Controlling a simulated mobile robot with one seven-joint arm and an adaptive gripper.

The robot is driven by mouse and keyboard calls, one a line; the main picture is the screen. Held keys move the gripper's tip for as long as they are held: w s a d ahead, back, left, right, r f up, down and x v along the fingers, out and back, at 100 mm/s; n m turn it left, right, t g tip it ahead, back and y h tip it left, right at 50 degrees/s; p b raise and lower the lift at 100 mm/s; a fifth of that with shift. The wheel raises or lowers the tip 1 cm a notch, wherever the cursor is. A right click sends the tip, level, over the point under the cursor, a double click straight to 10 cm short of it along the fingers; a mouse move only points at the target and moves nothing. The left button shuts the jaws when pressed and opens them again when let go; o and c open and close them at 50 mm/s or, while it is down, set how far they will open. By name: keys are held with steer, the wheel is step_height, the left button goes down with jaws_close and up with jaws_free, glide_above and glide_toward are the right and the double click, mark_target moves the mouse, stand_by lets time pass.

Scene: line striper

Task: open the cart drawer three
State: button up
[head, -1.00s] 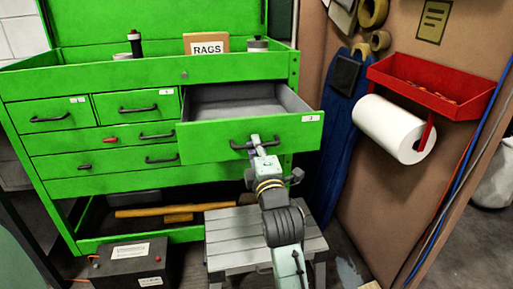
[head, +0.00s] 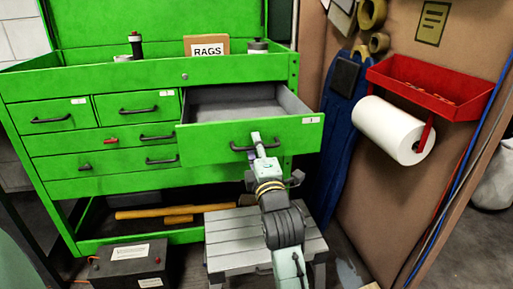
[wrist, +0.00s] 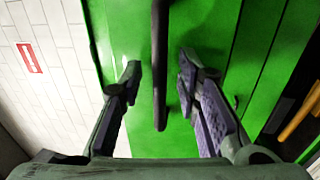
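The cart drawer three (head: 290,139) is the wide upper right drawer of the green cart. It is pulled well out, and its grey, empty-looking inside shows from above. A small white label sits at its front's right end. Its dark bar handle (wrist: 160,70) runs up and down in the wrist view. My gripper (head: 256,142) is at this handle in the head view. In the wrist view my gripper's fingers (wrist: 158,75) are apart, one on each side of the handle, with a gap to the bar on both sides.
The cart's other drawers (head: 90,165) are closed. A grey step stool (head: 225,232) stands under my arm, with a black battery box (head: 128,267) to its left. A red shelf (head: 432,92) with a paper roll (head: 392,128) hangs on the right wall.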

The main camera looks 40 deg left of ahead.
steer(key=v, duration=0.7)
steer(key=shift+s+d, duration=0.15)
steer(key=shift+s, duration=0.05)
stand_by(0.3)
